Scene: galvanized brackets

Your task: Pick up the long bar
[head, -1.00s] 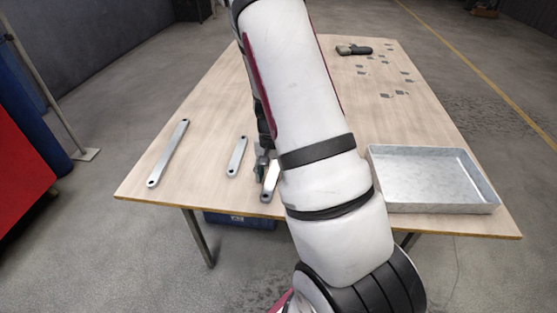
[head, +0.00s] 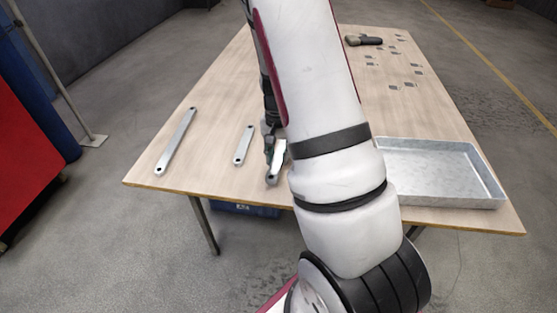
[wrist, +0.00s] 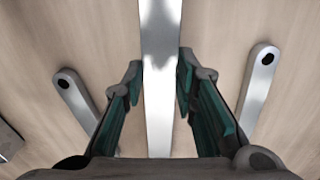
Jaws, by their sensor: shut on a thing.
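My gripper (head: 270,150) is shut on a flat galvanized bar (head: 277,166), left of my arm in the head view. In the wrist view the bar (wrist: 160,90) runs between the two fingers and past the top of the picture, so its full length is hidden. It appears slightly above the table. A long bar (head: 176,141) with holed ends lies at the far left of the table. A shorter bar (head: 243,146) lies between it and my gripper. The wrist view shows a bar on the left (wrist: 78,100) and one on the right (wrist: 259,85), both apart from the fingers.
A shallow metal tray (head: 440,203) stands at the right of the wooden table (head: 215,110). A dark-handled tool (head: 364,40) and several small plates (head: 394,86) lie toward the back right. A blue box (head: 245,210) is under the table. My arm hides the table's middle.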

